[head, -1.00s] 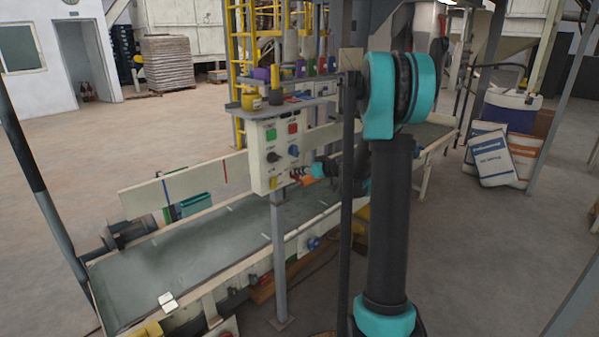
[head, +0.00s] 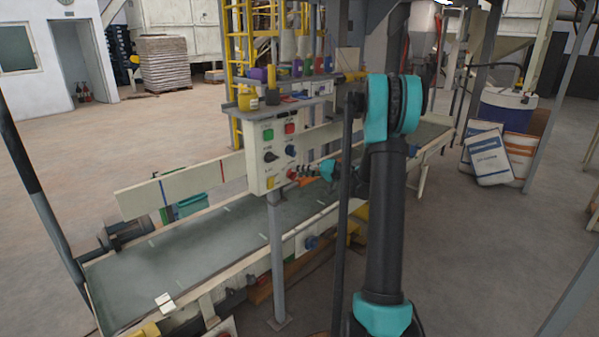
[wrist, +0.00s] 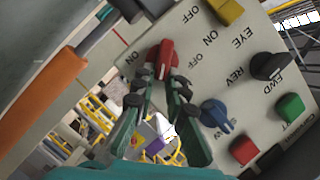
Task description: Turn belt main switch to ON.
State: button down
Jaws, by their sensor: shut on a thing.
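The beige control panel (head: 252,160) stands on a grey post beside the belt. My gripper (wrist: 161,82) is shut on this red switch, with a dark fingertip on each side. In the head view, my gripper (head: 304,174) reaches the panel's lower right corner from the right. The red switch is only partly visible there.
Close by are a blue knob (wrist: 216,115), black knob (wrist: 271,66), yellow switch (wrist: 227,10), green button (wrist: 290,107) and red button (wrist: 244,149). An orange bar (wrist: 45,85) crosses the wrist view's left. The conveyor belt (head: 190,262) runs below the panel.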

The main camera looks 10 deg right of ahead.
jog(key=shift+w+d+f+m+t+y, duration=0.2)
jog(key=shift+m+y, duration=0.25)
jog(key=shift+m, duration=0.55)
jog(key=shift+s+a+f+m+t+y, duration=0.1)
jog(key=shift+f+m+y, duration=0.3)
jog(key=shift+m, duration=0.6)
jog(key=shift+w+d+f+m+t+y, duration=0.15)
jog(key=shift+m+y, duration=0.3)
jog(key=shift+m, duration=0.55)
jog(key=shift+s, duration=0.1)
jog(key=c, duration=1.5)
grip_release()
jog(key=shift+c, duration=0.2)
jog(key=v, duration=1.2)
jog(key=shift+f, duration=0.1)
